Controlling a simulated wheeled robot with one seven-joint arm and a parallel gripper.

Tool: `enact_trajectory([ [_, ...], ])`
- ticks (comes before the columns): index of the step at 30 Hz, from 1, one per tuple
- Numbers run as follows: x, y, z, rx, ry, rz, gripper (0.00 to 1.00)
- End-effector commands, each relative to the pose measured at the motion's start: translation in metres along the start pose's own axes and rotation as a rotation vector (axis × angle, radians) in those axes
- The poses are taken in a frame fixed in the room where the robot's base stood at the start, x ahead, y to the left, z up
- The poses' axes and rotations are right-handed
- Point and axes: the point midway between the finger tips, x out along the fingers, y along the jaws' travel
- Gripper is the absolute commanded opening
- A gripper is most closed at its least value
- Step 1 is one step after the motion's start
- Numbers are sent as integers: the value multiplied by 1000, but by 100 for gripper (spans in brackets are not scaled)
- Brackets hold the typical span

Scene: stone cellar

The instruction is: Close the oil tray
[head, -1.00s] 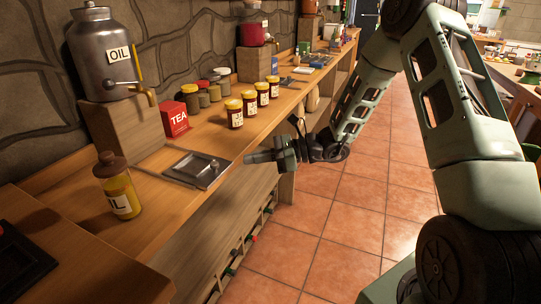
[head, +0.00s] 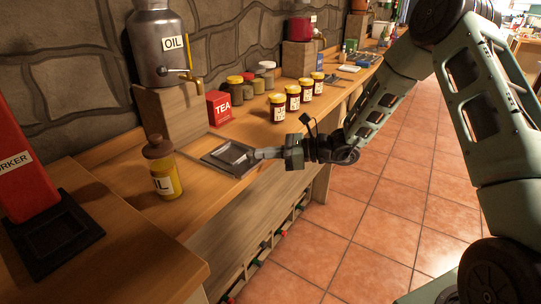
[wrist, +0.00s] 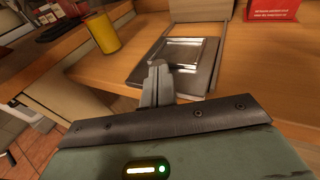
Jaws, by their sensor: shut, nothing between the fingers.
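The oil tray (head: 214,160) is a flat dark-grey metal piece set in the wooden counter below the oil urn (head: 158,45). My gripper (head: 257,153) is shut and empty, held level at the tray's right side. In the wrist view its fingertips (wrist: 159,66) overlap the tray's near edge beside the shiny panel. I cannot tell if they touch it. The fingers hide part of that edge.
A yellow oil bottle (head: 164,172) stands left of the tray. A red tea tin (head: 219,108) and several yellow-lidded jars (head: 292,98) stand behind and to the right. A red block on a black base (head: 55,232) is at far left. Tiled floor (head: 345,235) lies open in front.

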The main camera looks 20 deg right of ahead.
Motion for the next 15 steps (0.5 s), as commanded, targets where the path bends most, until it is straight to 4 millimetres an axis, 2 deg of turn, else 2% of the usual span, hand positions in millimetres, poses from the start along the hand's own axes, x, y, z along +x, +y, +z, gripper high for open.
enact_trajectory([
  [3,30,-14,5,-2,-3,2,0],
  [9,74,-36,12,-1,-2,3,0],
  [15,90,-45,16,1,-2,0,0],
])
